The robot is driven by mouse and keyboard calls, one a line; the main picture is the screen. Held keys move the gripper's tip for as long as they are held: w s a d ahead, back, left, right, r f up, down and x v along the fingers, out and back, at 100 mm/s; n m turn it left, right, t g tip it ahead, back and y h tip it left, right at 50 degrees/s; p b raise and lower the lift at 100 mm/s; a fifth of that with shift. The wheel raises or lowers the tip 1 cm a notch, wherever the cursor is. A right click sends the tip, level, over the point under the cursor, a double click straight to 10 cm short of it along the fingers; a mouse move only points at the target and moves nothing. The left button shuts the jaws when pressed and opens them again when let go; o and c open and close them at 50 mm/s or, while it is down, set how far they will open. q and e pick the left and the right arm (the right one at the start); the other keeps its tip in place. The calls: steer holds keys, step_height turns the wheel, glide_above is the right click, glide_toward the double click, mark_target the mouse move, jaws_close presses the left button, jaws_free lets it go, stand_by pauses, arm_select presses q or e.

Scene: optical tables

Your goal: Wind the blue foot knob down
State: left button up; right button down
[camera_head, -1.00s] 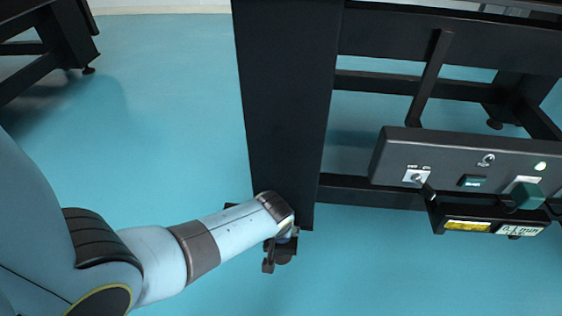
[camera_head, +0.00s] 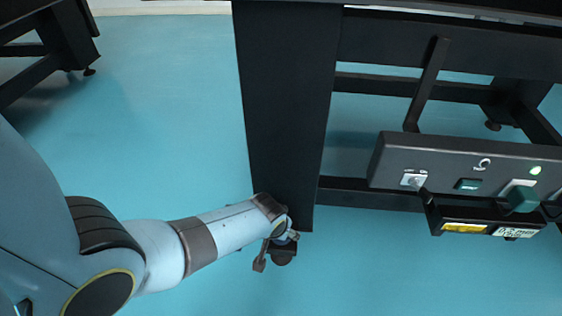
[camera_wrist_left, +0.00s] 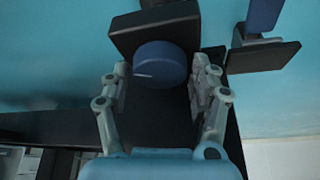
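The blue foot knob (camera_wrist_left: 160,64) is a round blue disc with a short white mark on its face, seen in the left wrist view. It sits against a black block (camera_wrist_left: 155,27). My left gripper (camera_wrist_left: 160,78) has one finger on each side of the knob. A narrow gap shows beside the left finger, and the right finger is very near the knob's edge; I see no clear contact. In the head view my left gripper (camera_head: 277,248) is at the bottom of the black table leg (camera_head: 285,120), and my wrist mostly hides the knob. My right gripper is not in view.
Another dark table (camera_head: 50,45) stands at far left. The blue-green floor (camera_head: 170,110) is clear left of the leg.

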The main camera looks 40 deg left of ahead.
arm_select(q)
steer(key=shift+o, duration=0.9)
steer(key=shift+r, duration=0.1)
steer(key=v, duration=1.1)
steer(key=shift+s+r, duration=0.25)
steer(key=shift+r, duration=0.1)
